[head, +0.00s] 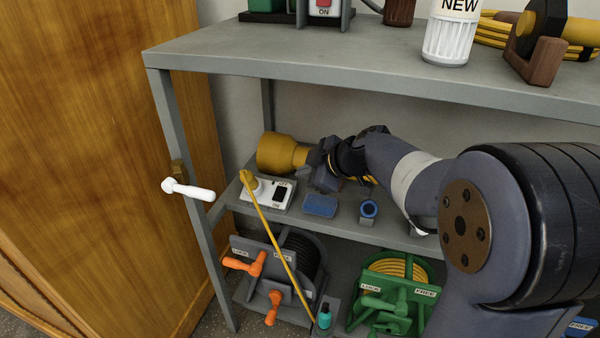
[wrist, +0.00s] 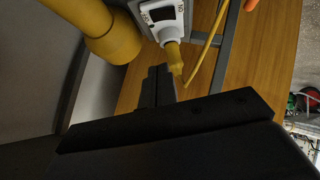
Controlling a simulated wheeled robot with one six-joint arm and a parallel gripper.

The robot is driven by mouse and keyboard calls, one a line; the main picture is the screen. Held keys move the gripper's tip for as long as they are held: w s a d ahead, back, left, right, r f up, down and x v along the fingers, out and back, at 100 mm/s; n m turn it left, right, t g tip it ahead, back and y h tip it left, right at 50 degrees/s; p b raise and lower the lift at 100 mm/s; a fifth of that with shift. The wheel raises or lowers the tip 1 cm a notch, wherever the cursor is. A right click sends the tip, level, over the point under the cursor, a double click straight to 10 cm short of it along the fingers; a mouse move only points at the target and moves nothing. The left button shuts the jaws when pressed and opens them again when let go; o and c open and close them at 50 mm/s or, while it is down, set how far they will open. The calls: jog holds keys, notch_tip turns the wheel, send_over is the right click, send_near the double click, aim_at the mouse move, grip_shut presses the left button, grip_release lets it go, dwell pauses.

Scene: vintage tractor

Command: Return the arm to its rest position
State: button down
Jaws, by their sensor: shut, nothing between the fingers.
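My gripper (head: 318,176) is shut and empty at the end of my arm, which reaches in from the right over the middle shelf (head: 395,236). In the wrist view its closed dark fingers (wrist: 158,72) point toward a white switch box (wrist: 158,14) with a yellow plug (wrist: 174,56). The fingers appear just beside the plug; I cannot tell the exact gap. In the head view the white box (head: 280,205) lies on the shelf, with the yellow plug (head: 248,179) at its left end. A yellow cable (head: 275,240) hangs down from it.
A yellow cylinder (head: 277,152) is close behind my gripper. The upper shelf (head: 300,72) is above my arm. A white-handled lever (head: 188,190) sticks out from the left post. Blue pieces (head: 320,205) lie on the middle shelf; orange-handled (head: 243,262) and green (head: 385,300) reels are below.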

jog(key=x, duration=0.9)
jog(key=shift+s+a+f, duration=0.25)
jog(key=shift+a+f, duration=0.1)
jog(key=shift+d+r, duration=0.15)
jog(key=shift+d, duration=0.05)
jog(key=v, duration=0.6)
jog(key=shift+s+p, duration=0.4)
jog(key=shift+s, duration=0.05)
jog(key=shift+d+r, duration=0.1)
jog(key=shift+d, duration=0.05)
